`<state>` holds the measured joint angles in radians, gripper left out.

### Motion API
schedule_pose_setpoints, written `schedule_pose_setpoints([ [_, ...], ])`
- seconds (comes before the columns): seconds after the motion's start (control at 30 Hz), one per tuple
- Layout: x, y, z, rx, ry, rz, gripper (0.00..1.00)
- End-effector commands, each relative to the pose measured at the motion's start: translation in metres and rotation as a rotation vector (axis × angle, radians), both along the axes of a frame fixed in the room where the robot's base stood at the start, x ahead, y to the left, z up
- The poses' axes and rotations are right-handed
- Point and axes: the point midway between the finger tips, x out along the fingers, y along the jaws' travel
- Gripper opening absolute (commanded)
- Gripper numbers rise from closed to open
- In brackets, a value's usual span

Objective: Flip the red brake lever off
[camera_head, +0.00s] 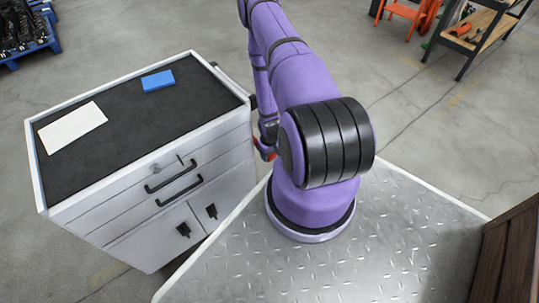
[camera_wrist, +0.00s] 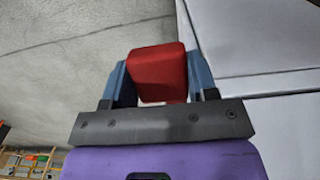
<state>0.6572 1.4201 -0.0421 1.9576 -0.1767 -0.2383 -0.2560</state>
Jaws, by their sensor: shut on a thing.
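The red brake lever (camera_wrist: 158,72) shows in the wrist view as a red block between the two blue-grey fingers of my gripper (camera_wrist: 158,80). The fingers are shut on it, one on each side. In the head view a small red part of the lever (camera_head: 265,150) shows at the right side of the tool cabinet (camera_head: 215,160), mostly hidden by my purple arm. My gripper is at the same spot in the head view, also largely hidden. The lever's mount and its full angle cannot be seen.
The cabinet top holds a white sheet (camera_head: 73,127) and a blue block (camera_head: 158,81). Black drawer handles (camera_head: 179,190) stick out of its front. A brown wooden crate (camera_head: 510,255) stands at the lower right. A workbench (camera_head: 478,28) stands at the far upper right, with open concrete floor before it.

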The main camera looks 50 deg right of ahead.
Motion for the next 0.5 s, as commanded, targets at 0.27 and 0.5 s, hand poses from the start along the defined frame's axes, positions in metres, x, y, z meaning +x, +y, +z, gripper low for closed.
schedule_pose_setpoints([
  [0.27, 0.0, -0.001, 0.036, -0.003, -0.004, 0.0, 0.1],
  [0.5, 0.006, -0.002, 0.073, -0.004, -0.007, 0.0, 0.1],
])
